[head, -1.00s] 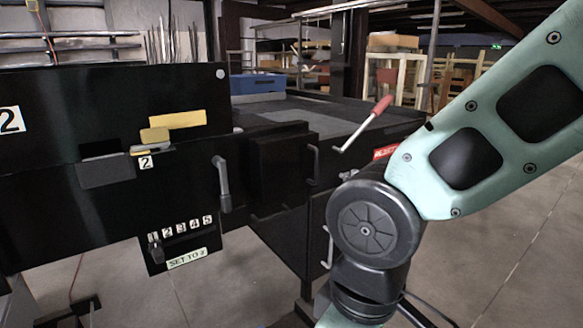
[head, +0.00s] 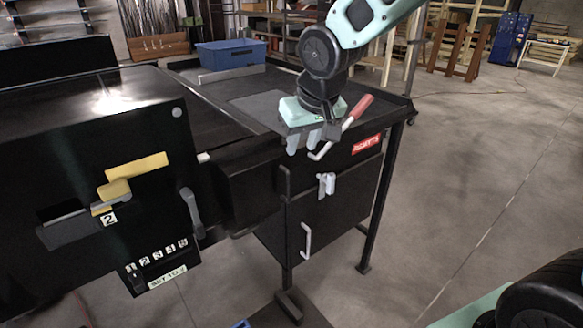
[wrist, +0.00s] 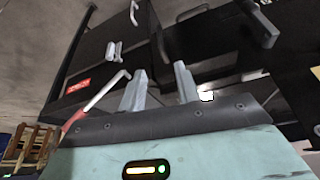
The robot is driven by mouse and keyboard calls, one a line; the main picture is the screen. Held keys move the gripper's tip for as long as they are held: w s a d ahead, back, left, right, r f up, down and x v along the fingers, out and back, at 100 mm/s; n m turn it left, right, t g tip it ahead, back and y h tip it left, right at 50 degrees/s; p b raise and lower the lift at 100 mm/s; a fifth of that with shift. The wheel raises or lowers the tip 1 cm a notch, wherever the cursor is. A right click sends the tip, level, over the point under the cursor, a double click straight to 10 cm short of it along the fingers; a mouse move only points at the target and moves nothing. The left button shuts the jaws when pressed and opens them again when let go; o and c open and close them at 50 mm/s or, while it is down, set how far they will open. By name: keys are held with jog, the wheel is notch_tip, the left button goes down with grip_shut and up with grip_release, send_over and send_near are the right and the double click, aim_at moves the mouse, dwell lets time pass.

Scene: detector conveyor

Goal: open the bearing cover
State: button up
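My gripper (head: 304,145) is over the end of the conveyor, fingers pointing down, in the head view. In the wrist view its two grey fingers (wrist: 160,88) stand apart with nothing between them. A black box-shaped housing (head: 248,188) sits at the conveyor's side, just below and left of the fingers; it may be the bearing cover, but no label shows this. It also shows in the wrist view (wrist: 195,42). A bent rod with a red grip (head: 362,106) is right beside my fingers; I cannot tell if they touch. It also shows in the wrist view (wrist: 102,94).
Below the red "REJECTS" label (head: 366,145) are a pale latch (head: 326,184) and a cabinet handle (head: 306,241). The detector panel at left has a yellow flag (head: 136,170), a dark lever (head: 192,212) and a numbered selector (head: 157,262). A blue bin (head: 231,56) stands behind.

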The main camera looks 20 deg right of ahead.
aim_at(289, 184)
jog(key=p+x, duration=0.1)
jog(key=x, duration=1.6)
jog(key=shift+w+a+f, duration=0.1)
jog(key=shift+w+f, duration=0.05)
grip_shut()
